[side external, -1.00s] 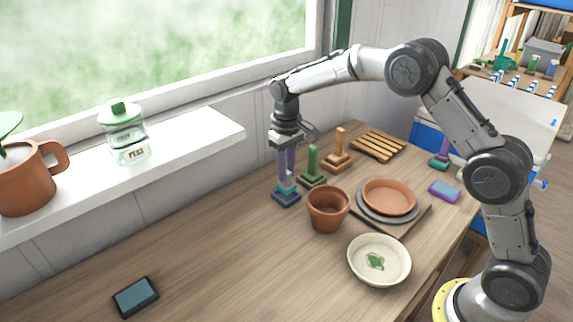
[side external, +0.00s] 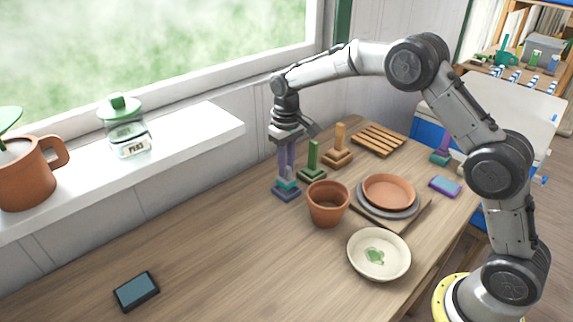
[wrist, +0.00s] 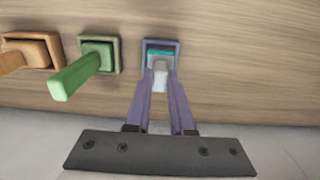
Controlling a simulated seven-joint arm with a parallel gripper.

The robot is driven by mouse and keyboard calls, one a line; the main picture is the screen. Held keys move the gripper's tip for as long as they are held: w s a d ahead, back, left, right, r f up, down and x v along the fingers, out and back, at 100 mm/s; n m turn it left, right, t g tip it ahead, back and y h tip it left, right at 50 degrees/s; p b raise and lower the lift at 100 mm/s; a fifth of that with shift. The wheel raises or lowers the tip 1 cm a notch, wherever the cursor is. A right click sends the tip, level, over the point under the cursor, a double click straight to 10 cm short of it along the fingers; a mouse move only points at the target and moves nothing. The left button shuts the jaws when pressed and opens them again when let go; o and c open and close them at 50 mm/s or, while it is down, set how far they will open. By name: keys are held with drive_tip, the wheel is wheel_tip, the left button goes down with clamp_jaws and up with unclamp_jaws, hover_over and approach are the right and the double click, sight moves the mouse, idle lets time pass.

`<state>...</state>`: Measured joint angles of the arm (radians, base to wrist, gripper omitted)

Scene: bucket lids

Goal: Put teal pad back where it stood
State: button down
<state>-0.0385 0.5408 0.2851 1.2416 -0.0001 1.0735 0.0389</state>
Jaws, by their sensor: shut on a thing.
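The teal pad (side external: 287,184) is low on the leftmost stand, just above or on its blue-purple square base (side external: 286,193). In the wrist view, a teal strip (wrist: 160,53) shows inside the purple square base (wrist: 149,44), with a pale grey post (wrist: 160,75) in front. My gripper (side external: 287,176) points down over this stand, its long purple fingers either side of the post. Its fingertips (wrist: 161,70) are closed in at the pad. The fingers hide much of the pad, so I cannot tell whether it touches the base.
A green peg stand (side external: 312,164) and an orange-brown peg stand (side external: 338,150) are close by to the right. A terracotta pot (side external: 328,206) stands in front. Stacked plates (side external: 388,190) and a cream bowl (side external: 378,254) are further right. The table's left is mostly clear, with a dark tablet (side external: 136,291).

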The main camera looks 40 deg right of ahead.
drive_tip(key=shift+f, duration=0.1)
idle(0.3)
drive_tip(key=shift+f, duration=0.5)
drive_tip(key=shift+f, duration=0.1)
drive_tip(key=shift+f, duration=0.25)
drive_tip(key=shift+f, duration=0.1)
idle(0.5)
drive_tip(key=c, duration=0.7)
unclamp_jaws()
